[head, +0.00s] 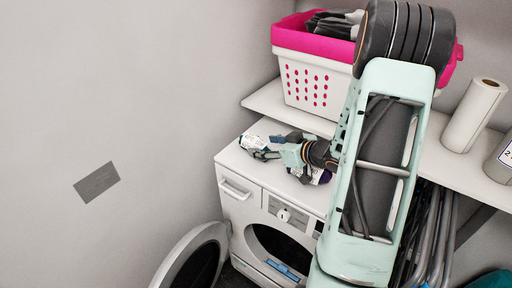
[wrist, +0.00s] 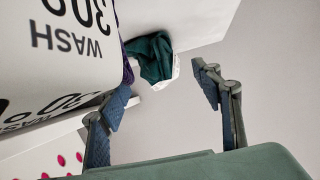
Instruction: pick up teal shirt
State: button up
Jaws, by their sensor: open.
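A dark teal cloth (wrist: 155,60), the shirt by its colour, lies bunched on a white surface in the wrist view. White material shows along its lower right edge, and a bit of purple shows to its left. My gripper (wrist: 160,77) is open, its two fingers spread wide with nothing between them. The cloth shows beyond the fingertips, between them in the picture and apart from them. In the head view my gripper (head: 255,149) is low over the left part of the white machine's top (head: 237,157). The teal cloth cannot be made out there; my gripper and wrist cover that area.
A white item lettered WASH 30 (wrist: 75,55) is close beside my left finger. A white and pink basket (head: 303,87) stands on the shelf above the machine, with a paper roll (head: 474,115) to its right. The machine's round door (head: 190,262) hangs open.

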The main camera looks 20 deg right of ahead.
aim_at(255, 143)
jog(key=x, duration=0.5)
jog(key=shift+w+r, duration=0.15)
jog(key=shift+r, duration=0.05)
jog(key=c, duration=1.3)
jog(key=shift+r, duration=0.15)
